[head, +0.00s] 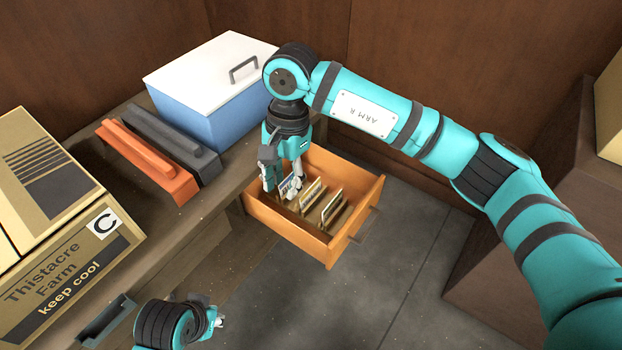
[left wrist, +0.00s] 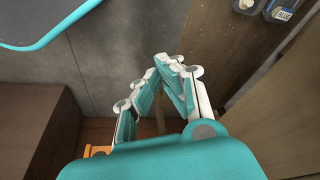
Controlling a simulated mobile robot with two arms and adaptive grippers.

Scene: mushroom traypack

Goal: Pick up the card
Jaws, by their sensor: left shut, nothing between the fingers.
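An open orange wooden drawer (head: 357,229) holds a few upright cards. One card (head: 286,188) stands nearest the drawer's left end, with a middle card (head: 311,195) and another card (head: 332,208) to its right. My right gripper (head: 282,190) points down into the drawer. Its fingers look apart, one on each side of the leftmost card and partly hiding it; contact is not clear. My left gripper (head: 217,320) is low in the head view, away from the drawer. In the left wrist view its fingertips (left wrist: 172,62) meet, with nothing between them.
On the bench are a blue box with a white lid (head: 210,85), an orange handled item (head: 150,165), a dark grey one (head: 175,140) and a Thistacre Farm carton (head: 65,260). A brown block (head: 535,200) stands at right. Grey floor (head: 400,270) is clear before the drawer.

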